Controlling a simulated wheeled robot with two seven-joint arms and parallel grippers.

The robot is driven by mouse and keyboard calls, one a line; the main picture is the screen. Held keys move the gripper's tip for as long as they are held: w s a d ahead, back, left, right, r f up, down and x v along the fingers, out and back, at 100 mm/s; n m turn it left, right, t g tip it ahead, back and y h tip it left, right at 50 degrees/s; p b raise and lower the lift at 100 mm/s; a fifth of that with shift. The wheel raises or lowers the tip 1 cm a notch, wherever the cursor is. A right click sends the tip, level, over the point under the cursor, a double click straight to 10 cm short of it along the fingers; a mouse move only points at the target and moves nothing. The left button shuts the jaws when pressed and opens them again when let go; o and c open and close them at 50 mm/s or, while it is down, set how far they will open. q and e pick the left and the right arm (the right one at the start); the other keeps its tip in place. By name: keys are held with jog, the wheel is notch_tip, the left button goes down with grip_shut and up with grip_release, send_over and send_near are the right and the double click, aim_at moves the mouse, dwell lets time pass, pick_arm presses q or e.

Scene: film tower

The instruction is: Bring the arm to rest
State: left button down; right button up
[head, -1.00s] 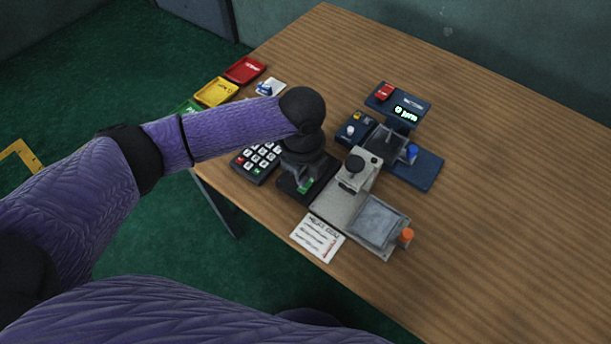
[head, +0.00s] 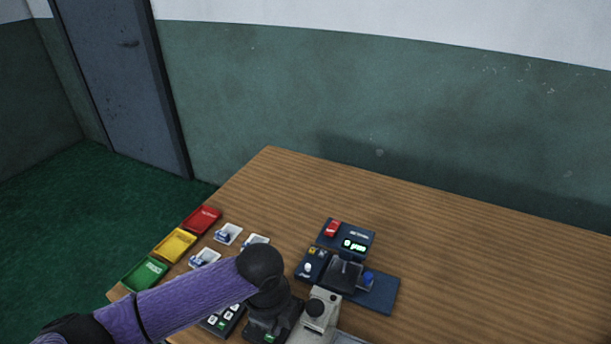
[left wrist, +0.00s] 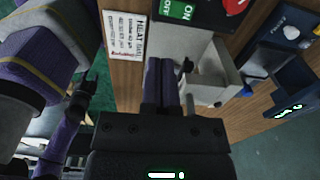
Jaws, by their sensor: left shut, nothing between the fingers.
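My left arm, in a purple sleeve with black joints, reaches in from the lower left in the head view. Its wrist hangs over the near part of the wooden table, beside the black keypad (head: 222,320) and a grey device (head: 318,316). The fingers are hard to make out there. In the left wrist view my left gripper (left wrist: 161,82) is shut and empty, its fingers together beside the grey device's open tray (left wrist: 210,75). I cannot tell how high above the table the fingertips are.
Red (head: 201,219), yellow (head: 174,245) and green (head: 145,273) trays line the table's left edge. Small white-and-blue items (head: 228,234) lie near them. A dark blue device with a lit display (head: 355,246) stands right of my wrist. The table's right side is clear.

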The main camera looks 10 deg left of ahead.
pick_arm(q)
jog(key=s+d+n+t+h, duration=0.2)
jog(key=s+d+n+h, duration=0.1)
jog(key=s+d+n, duration=0.4)
jog(key=s+a+n+t+y, duration=0.1)
jog(key=s+a+n+y, duration=0.2)
jog(key=s+a+n, duration=0.85)
notch_tip(320, 180, down, 19)
jog(key=s+a+g, duration=0.1)
jog(key=s+a, duration=0.1)
jog(key=s+a+f+g, duration=0.1)
jog(key=s+a+f, duration=0.2)
jog(key=s+f, duration=0.6)
jog(key=s, duration=0.3)
jog(key=shift+s+a+y, duration=0.15)
jog(key=shift+s+y, duration=0.05)
jog(key=shift+y, duration=0.2)
